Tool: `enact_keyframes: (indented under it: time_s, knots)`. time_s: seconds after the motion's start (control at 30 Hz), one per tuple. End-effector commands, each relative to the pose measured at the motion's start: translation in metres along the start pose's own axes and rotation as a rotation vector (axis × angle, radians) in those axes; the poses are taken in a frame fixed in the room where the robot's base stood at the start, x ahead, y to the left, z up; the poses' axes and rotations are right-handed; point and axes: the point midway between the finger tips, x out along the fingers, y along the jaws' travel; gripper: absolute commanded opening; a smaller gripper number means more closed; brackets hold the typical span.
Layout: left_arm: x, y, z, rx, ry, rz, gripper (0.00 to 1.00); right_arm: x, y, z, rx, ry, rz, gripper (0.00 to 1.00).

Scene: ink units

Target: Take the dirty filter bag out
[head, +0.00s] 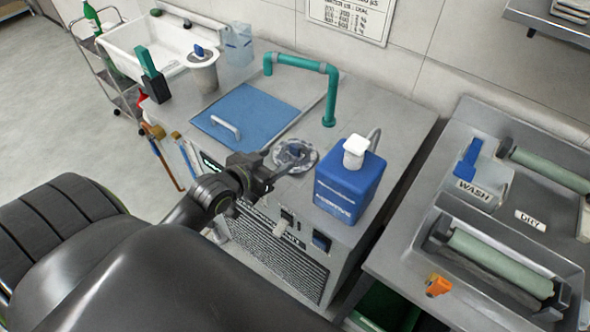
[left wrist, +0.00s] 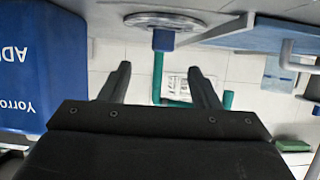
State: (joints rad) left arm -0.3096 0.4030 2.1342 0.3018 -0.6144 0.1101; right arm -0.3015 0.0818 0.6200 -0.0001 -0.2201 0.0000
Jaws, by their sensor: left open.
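No filter bag can be made out for certain. A round grey fitting (head: 309,151) with a blue handle (head: 296,151) is set in the steel top of the unit, and anything inside it is hidden. My left gripper (head: 284,166) reaches over the unit's front edge beside this fitting. In the left wrist view my left gripper (left wrist: 160,70) is open and empty, with the blue handle (left wrist: 163,40) ahead between its fingers, apart from them. My right gripper is not in view.
A blue jug (head: 347,192) with a white cap stands close right of the fitting. A blue lid (head: 250,118) with a white handle lies to its left, and a green pipe (head: 330,95) arches behind. A steel sink bench is right.

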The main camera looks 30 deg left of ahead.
Motion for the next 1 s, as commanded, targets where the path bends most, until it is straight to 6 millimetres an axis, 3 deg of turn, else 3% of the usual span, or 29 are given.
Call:
enact_keyframes:
  time_s: [0.2,0.47,0.8,1.0]
  knots:
    - [0.031,0.000,-0.001,-0.001,0.000,0.000,0.56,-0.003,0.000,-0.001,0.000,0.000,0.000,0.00]
    - [0.045,-0.001,0.000,0.000,-0.001,0.000,0.56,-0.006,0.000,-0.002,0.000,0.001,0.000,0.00]
    - [0.084,-0.004,0.001,-0.001,-0.001,0.000,0.56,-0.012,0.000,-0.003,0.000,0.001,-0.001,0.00]
    - [0.089,-0.004,0.002,0.000,0.000,0.000,0.56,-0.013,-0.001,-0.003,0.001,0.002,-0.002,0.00]
